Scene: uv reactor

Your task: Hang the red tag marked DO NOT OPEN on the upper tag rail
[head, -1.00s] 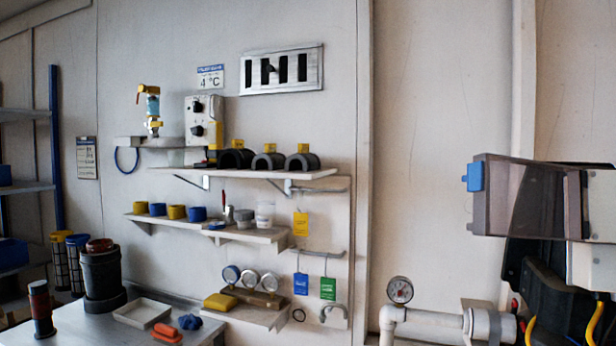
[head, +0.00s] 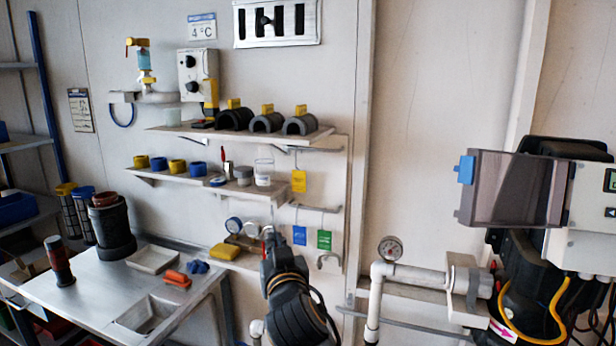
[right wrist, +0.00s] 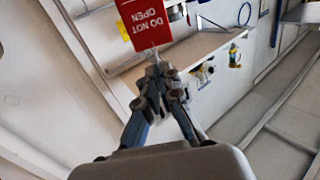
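The red tag marked DO NOT OPEN (right wrist: 148,22) is at the fingertips of my right gripper (right wrist: 157,80) in the right wrist view. It appears upside down there, and the fingers are closed together at its near end. My left gripper is out of view.
A lower rail (head: 318,208) carries a blue tag (head: 300,236) and a green tag (head: 324,240). The top shelf (head: 240,136) with black clamps projects above the upper rail. The middle shelf (head: 200,180) and gauges stand near the gripper. Bare wall lies right of the rails.

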